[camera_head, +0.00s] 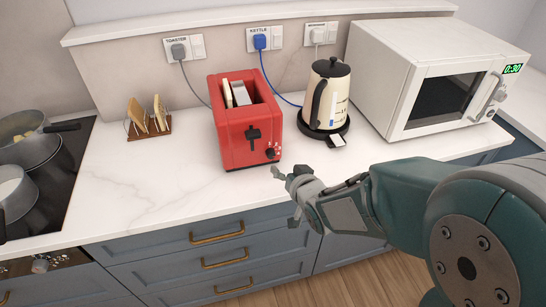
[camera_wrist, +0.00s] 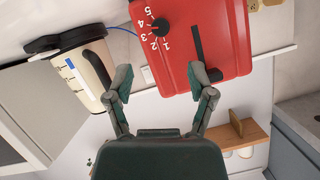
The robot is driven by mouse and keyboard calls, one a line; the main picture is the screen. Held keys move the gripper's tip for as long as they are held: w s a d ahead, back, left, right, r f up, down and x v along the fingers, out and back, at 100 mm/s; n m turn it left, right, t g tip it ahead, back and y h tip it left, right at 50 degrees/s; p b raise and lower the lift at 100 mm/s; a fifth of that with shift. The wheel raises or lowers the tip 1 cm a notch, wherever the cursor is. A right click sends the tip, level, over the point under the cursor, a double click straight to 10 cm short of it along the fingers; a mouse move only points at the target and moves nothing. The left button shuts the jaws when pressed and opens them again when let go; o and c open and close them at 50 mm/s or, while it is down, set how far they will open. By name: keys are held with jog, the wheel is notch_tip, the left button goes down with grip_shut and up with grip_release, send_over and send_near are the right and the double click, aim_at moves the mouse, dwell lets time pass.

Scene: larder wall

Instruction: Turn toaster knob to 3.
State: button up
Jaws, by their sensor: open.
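The red toaster (camera_head: 235,137) stands on the counter, with bread in its slots. Its black knob (camera_head: 272,153) is low on the right of its front, beside the black lever (camera_head: 254,134). In the wrist view the toaster (camera_wrist: 222,30) appears turned over, with white numbers 1 to 5 around the knob (camera_wrist: 161,24). I cannot surely read which number the knob points to. My gripper (camera_head: 285,197) is open and empty in front of the toaster, by the counter's front edge. In the wrist view the fingers of my gripper (camera_wrist: 163,76) are spread wide, apart from the knob.
A cream kettle (camera_head: 329,95) on its black base stands right of the toaster, with a white microwave (camera_head: 428,80) beyond. A toast rack (camera_head: 149,121) is left, then a hob (camera_head: 64,172) with pots. Plugs and cords (camera_head: 262,42) are behind. Counter (camera_head: 160,180) left-front is clear.

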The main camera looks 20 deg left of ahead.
aim_at(272, 156)
jog(key=x, duration=0.9)
jog(key=shift+w+a+f, duration=0.1)
jog(key=shift+w+a, duration=0.05)
jog(key=shift+a, duration=0.05)
grip_shut()
